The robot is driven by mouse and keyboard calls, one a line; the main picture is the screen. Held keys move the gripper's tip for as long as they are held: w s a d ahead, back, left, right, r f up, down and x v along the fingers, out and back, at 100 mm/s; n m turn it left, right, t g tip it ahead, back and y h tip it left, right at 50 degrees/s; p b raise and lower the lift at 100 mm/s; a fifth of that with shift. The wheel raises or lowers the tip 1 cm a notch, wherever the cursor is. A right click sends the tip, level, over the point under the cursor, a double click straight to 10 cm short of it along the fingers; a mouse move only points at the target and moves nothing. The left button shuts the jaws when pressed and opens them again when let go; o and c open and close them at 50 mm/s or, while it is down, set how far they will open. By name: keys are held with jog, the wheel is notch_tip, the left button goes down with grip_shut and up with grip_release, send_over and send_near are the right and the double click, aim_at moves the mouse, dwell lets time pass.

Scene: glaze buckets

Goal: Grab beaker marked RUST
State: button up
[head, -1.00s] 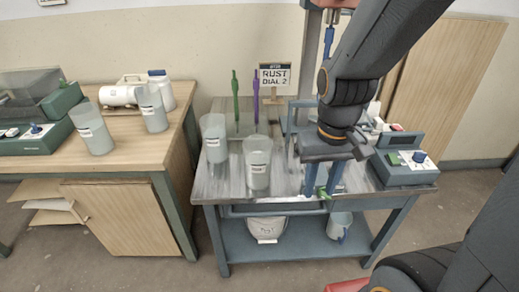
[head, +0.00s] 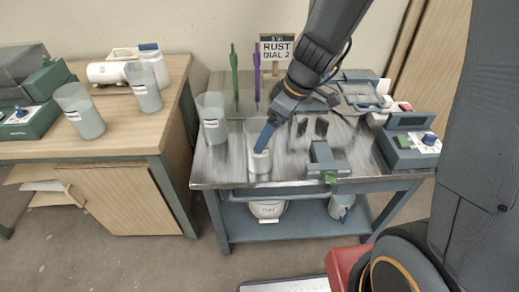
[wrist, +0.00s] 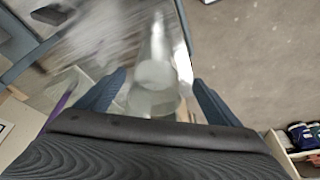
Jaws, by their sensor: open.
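A sign (head: 276,47) reading "RUST DIAL 2" stands at the back of the metal cart. Two clear beakers with white labels stand on the cart: a front one (head: 257,168) and a rear-left one (head: 212,131). Two more, a left one (head: 83,118) and a right one (head: 146,97), stand on the wooden bench. I cannot read any beaker's label. My gripper (head: 265,138) is at the front cart beaker, pointing down. In the wrist view, its fingers (wrist: 157,92) are open, with a clear beaker (wrist: 153,103) between them; contact cannot be told.
Green and purple sticks (head: 234,75) stand behind the beakers. A grey clamp-like device (head: 327,160) is right of my gripper, and a control box with a blue dial (head: 412,150) sits at the cart's right. A bucket (head: 267,210) and a jug (head: 341,207) are on the lower shelf.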

jog(key=shift+n, duration=0.8)
jog(key=shift+w+a+f, duration=0.45)
jog(key=shift+a+f, duration=0.25)
jog(key=shift+f, duration=0.6)
jog(key=shift+w+a+f, duration=0.5)
jog(key=shift+a+f, duration=0.25)
jog(key=shift+f, duration=0.5)
jog(key=shift+w+a+f, duration=0.45)
jog(key=shift+a+f, duration=0.25)
jog(key=shift+f, duration=0.6)
jog(key=shift+y, duration=0.3)
jog(key=c, duration=1.9)
